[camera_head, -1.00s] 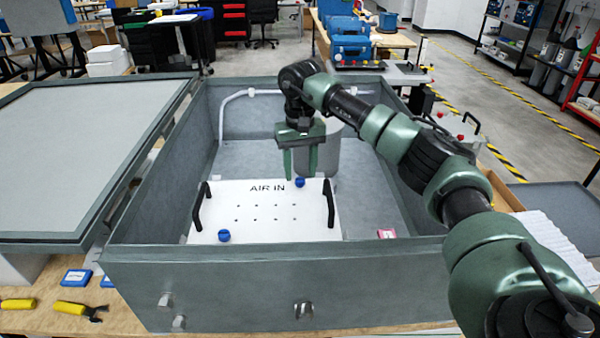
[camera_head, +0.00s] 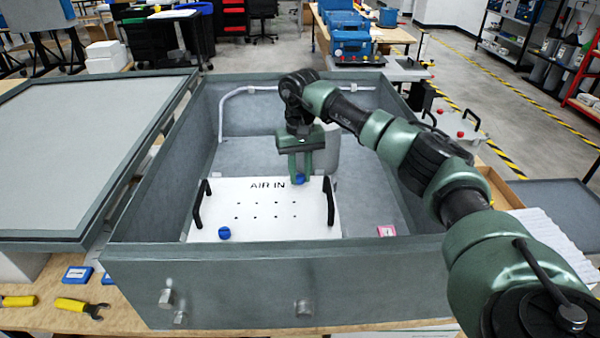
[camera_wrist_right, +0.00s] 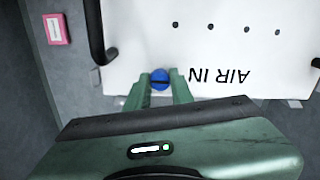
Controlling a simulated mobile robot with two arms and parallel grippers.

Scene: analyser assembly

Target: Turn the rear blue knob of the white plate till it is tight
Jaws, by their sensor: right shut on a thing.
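The white plate (camera_head: 262,222), marked AIR IN, lies inside the grey metal box and has a black handle on each side. Its rear blue knob (camera_head: 300,179) is at the plate's far edge, right of the lettering. The front blue knob (camera_head: 224,233) is near the plate's front left corner. My right gripper (camera_head: 300,180) points down and is shut on the rear knob. In the right wrist view the rear knob (camera_wrist_right: 160,80) sits between the two green fingertips, partly hidden by them. My left gripper is not in view.
The grey box (camera_head: 270,270) has raised walls around the plate. A pale cylinder (camera_head: 331,150) stands behind my right gripper, and a pink-edged label (camera_head: 386,231) is on the right of the floor. The lid (camera_head: 90,150) lies left. Yellow-handled tools (camera_head: 75,305) lie front left.

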